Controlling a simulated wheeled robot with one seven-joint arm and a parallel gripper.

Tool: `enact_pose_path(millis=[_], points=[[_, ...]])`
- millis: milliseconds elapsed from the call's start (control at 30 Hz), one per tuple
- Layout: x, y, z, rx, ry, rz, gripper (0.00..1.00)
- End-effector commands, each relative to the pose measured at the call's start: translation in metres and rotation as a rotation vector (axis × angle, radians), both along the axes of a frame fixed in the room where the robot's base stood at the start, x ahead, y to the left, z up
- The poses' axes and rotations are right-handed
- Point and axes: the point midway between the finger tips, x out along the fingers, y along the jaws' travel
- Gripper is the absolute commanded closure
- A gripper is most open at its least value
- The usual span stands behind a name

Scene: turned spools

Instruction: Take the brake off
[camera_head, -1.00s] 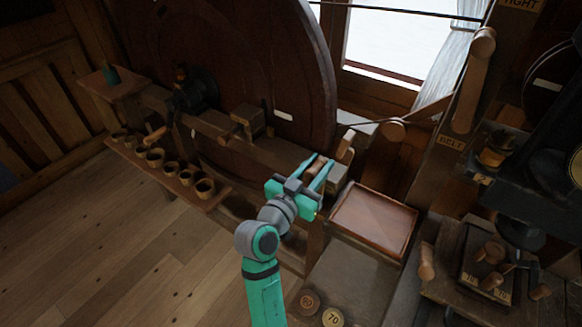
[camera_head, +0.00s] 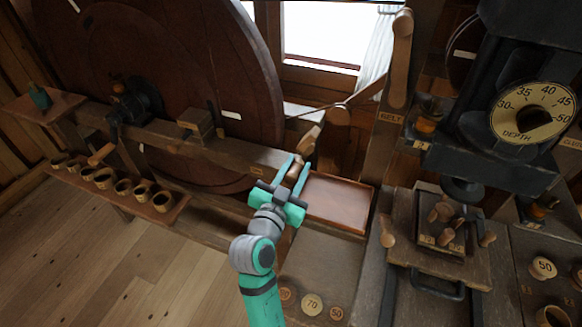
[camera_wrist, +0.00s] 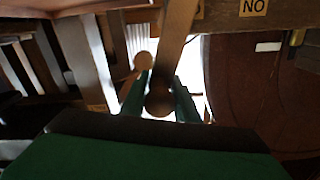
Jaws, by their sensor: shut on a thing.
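My gripper (camera_head: 299,163) is shut on a wooden lever (camera_head: 294,174) beside the right edge of the big dark wheel (camera_head: 190,60). In the wrist view, the rounded end of the lever (camera_wrist: 160,97) sits between the two green fingers, and its shaft (camera_wrist: 178,35) runs up the picture. The fingers hide part of the lever in the head view. A small letter plate (camera_wrist: 253,8) on the beam is seen in the wrist view and reads "NO", possibly an upside-down "ON".
A shallow tray (camera_head: 338,203) lies right of my gripper. A post with a "BELT" plate (camera_head: 391,117) and a machine with a "DEPTH" dial (camera_head: 532,108) stand at the right. Several cups on a shelf (camera_head: 85,185) line the left. The floor at lower left is clear.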

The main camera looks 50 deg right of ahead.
Motion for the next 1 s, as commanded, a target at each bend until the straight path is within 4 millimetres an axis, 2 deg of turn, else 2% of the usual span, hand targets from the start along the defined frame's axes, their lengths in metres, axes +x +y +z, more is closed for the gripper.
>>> enact_pose_path(millis=[333,367,400,433,767,867,1000], points=[[-0.005,-0.003,-0.002,0.002,0.005,-0.011,1.0],[-0.005,-0.003,-0.002,0.002,0.005,-0.011,0.68],[-0.005,-0.003,-0.002,0.001,0.005,-0.011,0.58],[-0.005,-0.003,-0.001,0.002,0.004,-0.011,0.54],[-0.002,0.001,-0.001,0.001,0.001,-0.004,0.54],[-0.004,0.009,-0.001,0.0,0.002,-0.002,0.54],[-0.011,0.03,-0.001,-0.001,0.003,0.0,0.54]])
